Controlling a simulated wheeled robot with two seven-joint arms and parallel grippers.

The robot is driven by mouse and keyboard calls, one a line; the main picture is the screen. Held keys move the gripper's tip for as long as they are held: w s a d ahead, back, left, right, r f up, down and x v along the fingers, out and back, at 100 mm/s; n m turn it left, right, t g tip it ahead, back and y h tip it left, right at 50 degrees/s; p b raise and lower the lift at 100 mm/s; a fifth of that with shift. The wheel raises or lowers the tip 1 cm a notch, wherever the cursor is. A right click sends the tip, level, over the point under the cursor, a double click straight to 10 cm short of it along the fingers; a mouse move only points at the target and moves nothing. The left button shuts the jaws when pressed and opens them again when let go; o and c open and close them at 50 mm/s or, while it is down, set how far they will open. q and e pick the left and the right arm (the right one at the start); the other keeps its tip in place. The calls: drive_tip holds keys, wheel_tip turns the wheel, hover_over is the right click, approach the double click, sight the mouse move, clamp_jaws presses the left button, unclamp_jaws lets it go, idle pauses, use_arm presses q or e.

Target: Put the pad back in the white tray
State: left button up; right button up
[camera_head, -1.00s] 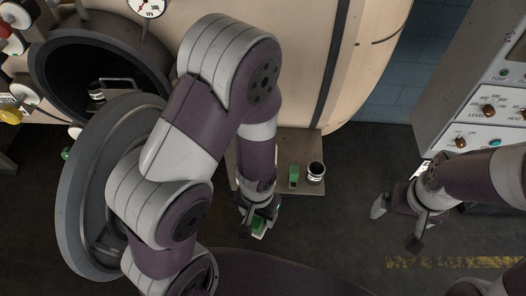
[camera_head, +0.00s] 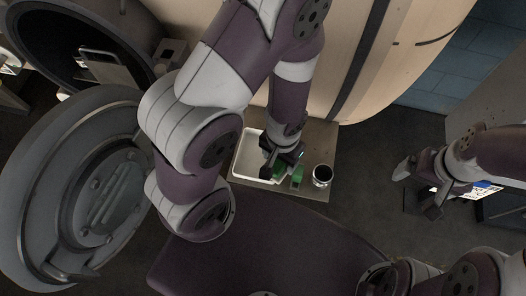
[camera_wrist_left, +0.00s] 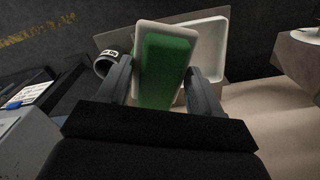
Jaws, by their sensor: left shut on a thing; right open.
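The green pad (camera_head: 279,171) is between the fingers of my left gripper (camera_head: 274,163), which is shut on it. In the left wrist view the pad (camera_wrist_left: 165,70) is long and green with a pale border around it; I cannot tell whether this border is its own edge or the tray. The white tray (camera_head: 242,166) is shallow and lies on a small shelf. My left gripper is over its right side, and my arm hides part of it. Whether the pad touches the tray is unclear. My right gripper (camera_head: 432,199) is open at the right, away from the shelf.
A second green block (camera_head: 297,178) and a dark-filled cup (camera_head: 322,176) stand on the shelf (camera_head: 318,140) right of the tray. A large round grey door (camera_head: 75,190) stands open at the left. The tan machine body rises behind the shelf.

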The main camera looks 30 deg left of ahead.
use_arm(q)
drive_tip(key=f+b, duration=0.1)
drive_tip(key=f, duration=0.1)
drive_tip(key=s+f+b, duration=0.1)
drive_tip(key=shift+s+f+b, duration=0.15)
drive_tip(key=shift+f+b, duration=0.2)
drive_tip(key=shift+b, duration=0.05)
wheel_tip(320, 180, down, 4)
drive_tip(key=b, duration=0.3)
hover_over(259, 157)
wheel_tip(259, 157, down, 6)
drive_tip(key=shift+d+b, duration=0.1)
drive_tip(key=shift+b, duration=0.3)
wheel_tip(259, 157, down, 4)
drive_tip(key=b, duration=0.2)
drive_tip(key=shift+f+b, duration=0.1)
drive_tip(key=shift+b, duration=0.3)
drive_tip(key=shift+c, duration=0.4)
use_arm(e)
wheel_tip(259, 157, down, 10)
drive_tip(key=s, duration=0.1)
drive_tip(key=shift+f, duration=0.1)
use_arm(q)
drive_tip(key=o, duration=1)
